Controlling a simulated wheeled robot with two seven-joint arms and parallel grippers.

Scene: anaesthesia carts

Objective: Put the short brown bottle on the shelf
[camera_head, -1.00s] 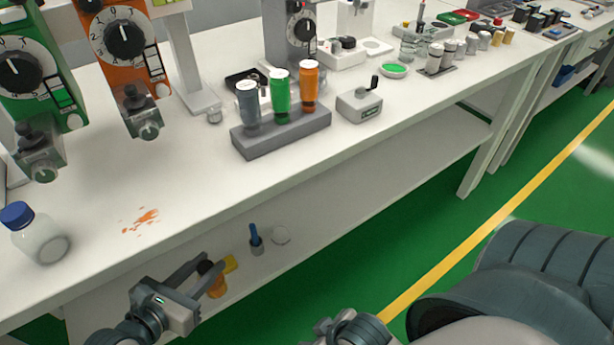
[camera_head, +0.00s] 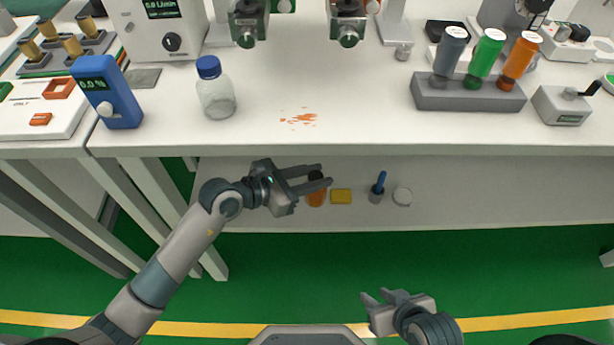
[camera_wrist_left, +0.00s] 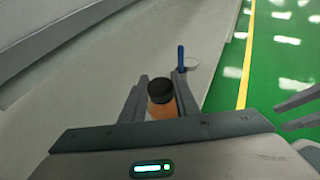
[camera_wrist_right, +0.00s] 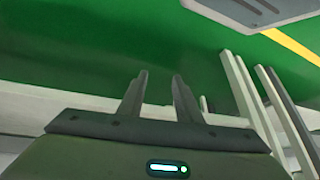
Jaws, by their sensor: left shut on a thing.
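The short brown bottle (camera_head: 316,198) is amber-orange with a black cap. My left gripper (camera_head: 318,180) is shut on it, with a finger on each side near the cap. In the left wrist view the black cap (camera_wrist_left: 160,91) and the orange body show between the fingers (camera_wrist_left: 160,98). The bottle is over the lower shelf (camera_head: 270,215) under the bench; I cannot tell whether its base touches the shelf. My right gripper (camera_head: 382,297) is open and empty, low in front of the bench. Its spread fingers also show in the right wrist view (camera_wrist_right: 160,95).
On the shelf, right of the bottle, are a yellow block (camera_head: 341,196), a grey cup with a blue item (camera_head: 377,190) and a white round lid (camera_head: 402,196). The benchtop above (camera_head: 350,130) overhangs the shelf. It carries a blue-capped jar (camera_head: 215,92) and an orange spill (camera_head: 299,118).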

